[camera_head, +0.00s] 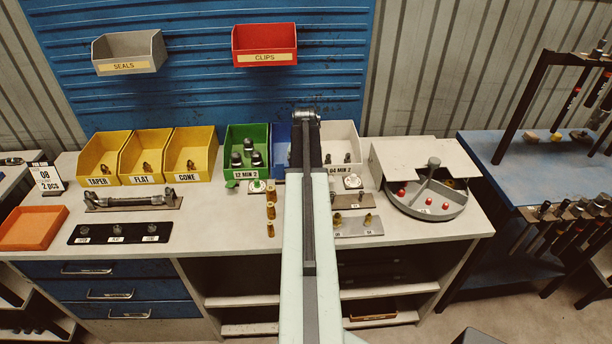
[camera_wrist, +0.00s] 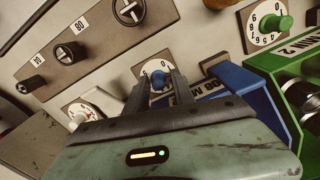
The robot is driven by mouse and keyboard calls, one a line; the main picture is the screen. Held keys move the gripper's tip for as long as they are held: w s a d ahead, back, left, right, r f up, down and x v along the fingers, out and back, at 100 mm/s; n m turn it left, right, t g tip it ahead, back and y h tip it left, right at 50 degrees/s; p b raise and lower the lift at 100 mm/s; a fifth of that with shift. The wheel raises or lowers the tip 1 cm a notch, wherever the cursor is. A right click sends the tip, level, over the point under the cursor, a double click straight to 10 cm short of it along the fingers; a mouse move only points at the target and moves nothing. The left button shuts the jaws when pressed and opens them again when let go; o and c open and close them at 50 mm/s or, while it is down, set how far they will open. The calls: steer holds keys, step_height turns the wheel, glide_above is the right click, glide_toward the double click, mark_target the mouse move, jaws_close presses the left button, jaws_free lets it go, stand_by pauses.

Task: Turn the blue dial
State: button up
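The blue dial (camera_wrist: 158,79) shows in the wrist view as a small blue knob on a round white numbered plate, beside the blue bin (camera_wrist: 232,84). My gripper (camera_wrist: 160,77) is open, with one dark finger on each side of the blue knob. Gaps seem to show between the knob and the fingers; whether either one touches it I cannot tell. The fingers and gripper body cover part of the plate. In the head view my arm hides the blue dial and my fingers; only part of the blue bin (camera_head: 281,136) shows.
A green dial (camera_wrist: 283,23) stands by the green bin (camera_wrist: 300,88), and a white dial (camera_wrist: 84,111) lies on the other side. A panel with dark knobs (camera_wrist: 70,52) is close by. Yellow bins (camera_head: 144,155) and a round grey tray (camera_head: 437,212) flank the bench top.

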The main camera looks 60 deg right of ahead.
steer(key=shift+d, duration=0.1)
steer(key=shift+r+p, duration=0.3)
step_height(320, 180, up, 7)
steer(key=p, duration=0.7)
steer(key=shift+r, duration=0.2)
steer(key=shift+f, duration=0.1)
steer(key=w+a+f+n, duration=0.15)
steer(key=w+a, duration=0.35)
steer(key=a, duration=0.5)
steer(key=w+a+n+b, duration=0.1)
steer(key=w+a+n, duration=0.2)
steer(key=w+a, duration=0.5)
steer(key=w+a+n, duration=0.3)
steer(key=a, duration=0.9)
steer(key=a+f+n+b, duration=0.1)
steer(key=a+n, duration=0.5)
steer(key=a, duration=2.2)
steer(key=shift+s+a, duration=0.15)
steer(key=shift+s, duration=0.25)
